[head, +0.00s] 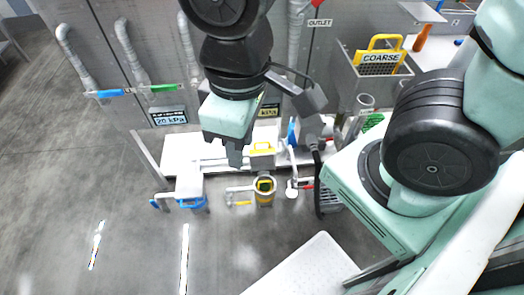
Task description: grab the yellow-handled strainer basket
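A grey mesh basket with a yellow handle (380,58) and a sign reading COARSE stands at the upper right, by a grey metal bin. My gripper (235,158) hangs below the mint wrist block near the middle of the picture, well to the left of and apart from this basket. Its fingers are small and dark here, and I cannot tell whether they are open or shut. I see nothing clearly held.
A grey panel with pipes, a blue valve handle (110,93), a green one (163,88) and an OUTLET sign (320,22) stands behind. An orange bottle (422,38) stands upper right. Open floor lies left.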

